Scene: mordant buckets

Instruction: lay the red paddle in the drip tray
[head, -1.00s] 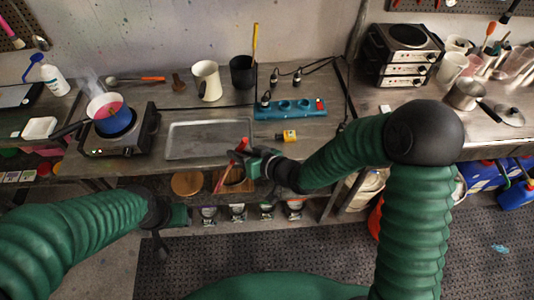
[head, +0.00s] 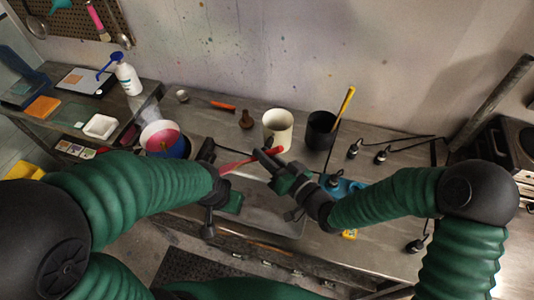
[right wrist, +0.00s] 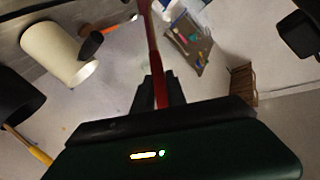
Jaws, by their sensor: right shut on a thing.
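The red paddle (head: 238,163) is held in my right gripper (head: 268,158), which is shut on it. It points left toward my left gripper and is raised above the bench. In the right wrist view the paddle (right wrist: 153,50) runs up from between the fingers and out of the top edge. The grey metal drip tray (head: 268,212) lies below the grippers, partly hidden by both arms. My left gripper (head: 207,155) is near the paddle's left end; its jaw opening cannot be made out, nor whether it touches the paddle.
A blue pot with red liquid (head: 163,140) is left of the paddle. A white cup (head: 277,130) and a black cup (head: 320,132) stand behind it. A blue power strip (head: 345,187) is to the right.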

